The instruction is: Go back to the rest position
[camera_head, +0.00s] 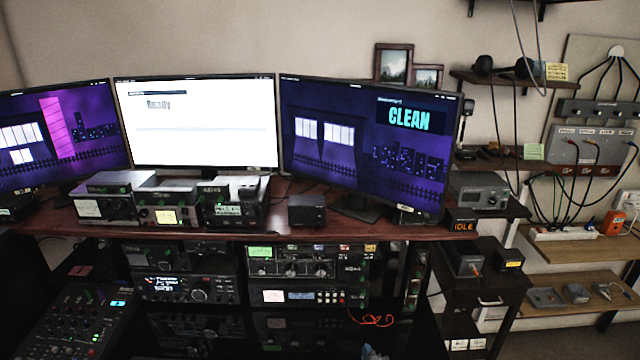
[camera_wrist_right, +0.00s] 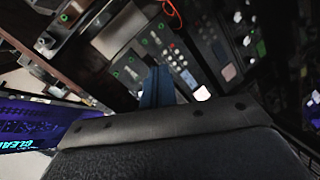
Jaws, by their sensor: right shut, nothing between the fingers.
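Only the tip of my right gripper (camera_head: 370,352) shows at the bottom edge of the head view, low in front of the desk. In the right wrist view its blue fingers (camera_wrist_right: 156,88) are together with nothing between them, apart from the radio gear behind. My left gripper is in neither view. The tuner unit with several knobs (camera_head: 305,263) stands on the shelf under the desk, above another radio unit (camera_head: 300,294). The right monitor (camera_head: 365,150) reads "CLEAN".
The dark red desk (camera_head: 270,222) carries three monitors and several small radios (camera_head: 165,205). A mixer panel (camera_head: 85,310) is at lower left. A small dark cabinet (camera_head: 490,290) and wall shelves (camera_head: 575,250) with cables stand at right. A small display reads "IDLE" (camera_head: 463,225).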

